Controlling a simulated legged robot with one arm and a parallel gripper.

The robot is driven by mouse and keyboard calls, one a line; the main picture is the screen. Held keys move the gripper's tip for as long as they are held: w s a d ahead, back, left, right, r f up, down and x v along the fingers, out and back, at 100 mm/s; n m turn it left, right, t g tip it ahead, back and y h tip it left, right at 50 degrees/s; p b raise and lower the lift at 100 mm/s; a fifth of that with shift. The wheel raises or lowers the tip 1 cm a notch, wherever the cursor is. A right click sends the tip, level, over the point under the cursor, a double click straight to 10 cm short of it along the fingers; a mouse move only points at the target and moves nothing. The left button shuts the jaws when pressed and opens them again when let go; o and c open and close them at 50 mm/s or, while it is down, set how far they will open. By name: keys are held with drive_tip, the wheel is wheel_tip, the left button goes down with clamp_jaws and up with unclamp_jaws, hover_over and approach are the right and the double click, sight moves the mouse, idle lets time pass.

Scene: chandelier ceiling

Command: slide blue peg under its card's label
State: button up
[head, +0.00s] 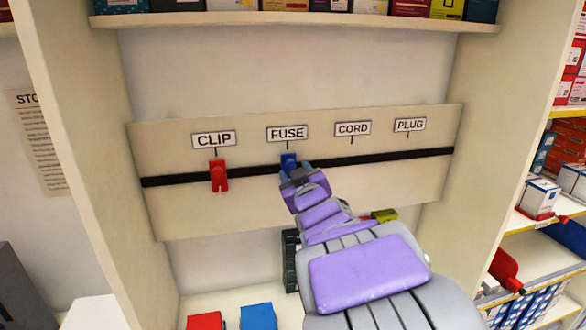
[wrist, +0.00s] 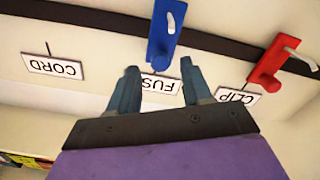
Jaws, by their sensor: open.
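The blue peg (head: 288,163) sits on the black rail (head: 375,158) below the FUSE label (head: 287,133). In the wrist view, which is upside down, the blue peg (wrist: 163,42) has a pale hook-shaped handle. My gripper (head: 297,174) is in front of the board by the blue peg and partly covers it. In the wrist view my gripper (wrist: 160,70) is open, its two fingers apart, with the peg's near end between or just beyond the fingertips. Contact cannot be told. A blue card or box (head: 258,317) lies below; no writing on it is readable.
A red peg (head: 219,176) is on the rail below the CLIP label (head: 213,140). The CORD label (head: 352,129) and PLUG label (head: 409,125) are to the right, with bare rail beneath. A red card or box (head: 205,320) lies below. Cabinet side walls flank the board (head: 180,215).

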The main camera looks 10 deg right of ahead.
drive_tip(key=s+b, duration=0.3)
drive_tip(key=s, duration=1)
drive_tip(key=shift+s+d+f, duration=0.15)
drive_tip(key=shift+s, duration=0.25)
drive_tip(key=s+d+f+m+g+h, duration=0.1)
drive_tip(key=s+d+f+m+g, duration=0.1)
drive_tip(key=s+f+g, duration=0.45)
drive_tip(key=s+d+f+m+g+h, duration=0.1)
drive_tip(key=s+d+f+m+g, duration=0.15)
drive_tip(key=f, duration=0.75)
drive_tip(key=s+a+f+g, duration=0.1)
drive_tip(key=s+f+g, duration=0.1)
drive_tip(key=s, duration=0.5)
drive_tip(key=s+a+f+g+y, duration=0.1)
drive_tip(key=s+a+f+g, duration=0.1)
drive_tip(key=s+g, duration=0.3)
drive_tip(key=s+a+f+g, duration=0.2)
drive_tip(key=s+f+g, duration=0.1)
drive_tip(key=s, duration=0.8)
drive_tip(key=shift+s+f+g, duration=0.2)
drive_tip(key=shift+f+g, duration=0.2)
